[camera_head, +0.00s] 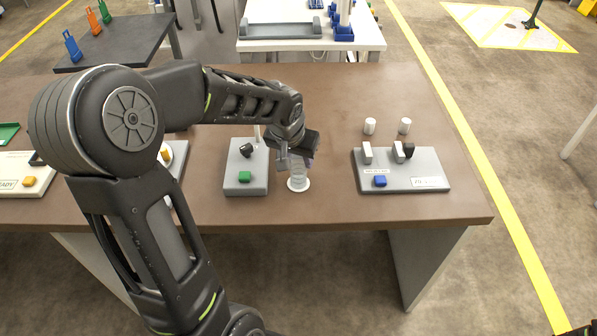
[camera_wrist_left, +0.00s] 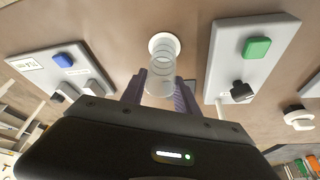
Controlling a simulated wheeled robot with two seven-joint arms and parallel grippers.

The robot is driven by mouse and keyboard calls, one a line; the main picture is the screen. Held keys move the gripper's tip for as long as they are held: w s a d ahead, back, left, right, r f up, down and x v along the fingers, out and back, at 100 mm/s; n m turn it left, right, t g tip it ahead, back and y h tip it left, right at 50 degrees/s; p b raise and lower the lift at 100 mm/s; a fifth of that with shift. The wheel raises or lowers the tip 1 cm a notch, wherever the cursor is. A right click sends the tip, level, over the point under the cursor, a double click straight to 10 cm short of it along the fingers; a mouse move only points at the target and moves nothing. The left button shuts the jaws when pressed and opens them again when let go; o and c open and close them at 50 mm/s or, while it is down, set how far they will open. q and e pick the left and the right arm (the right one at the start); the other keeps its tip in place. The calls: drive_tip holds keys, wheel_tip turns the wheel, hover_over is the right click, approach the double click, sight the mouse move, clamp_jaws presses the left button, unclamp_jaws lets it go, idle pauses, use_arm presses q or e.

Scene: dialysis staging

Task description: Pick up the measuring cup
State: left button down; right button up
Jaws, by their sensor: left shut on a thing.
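The measuring cup (camera_head: 298,171) is clear and faintly ringed, and it shows at the front middle of the brown table, over a round white disc (camera_head: 299,186). My left gripper (camera_head: 299,158) reaches it from above and is shut on its upper part. In the left wrist view the cup (camera_wrist_left: 162,66) stands between the two fingers of the gripper (camera_wrist_left: 160,95), with the white disc (camera_wrist_left: 164,40) behind its far end. I cannot tell whether the cup touches the disc. My right gripper is not in view.
A grey block with a green button (camera_head: 245,177) stands close left of the cup. A grey panel with a blue button (camera_head: 380,181) and white posts stands to the right, with two white cylinders (camera_head: 369,126) behind it. The brown table (camera_head: 345,90) is bare behind my gripper.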

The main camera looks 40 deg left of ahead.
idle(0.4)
use_arm(q)
wheel_tip(320, 180, up, 10)
idle(0.5)
idle(0.5)
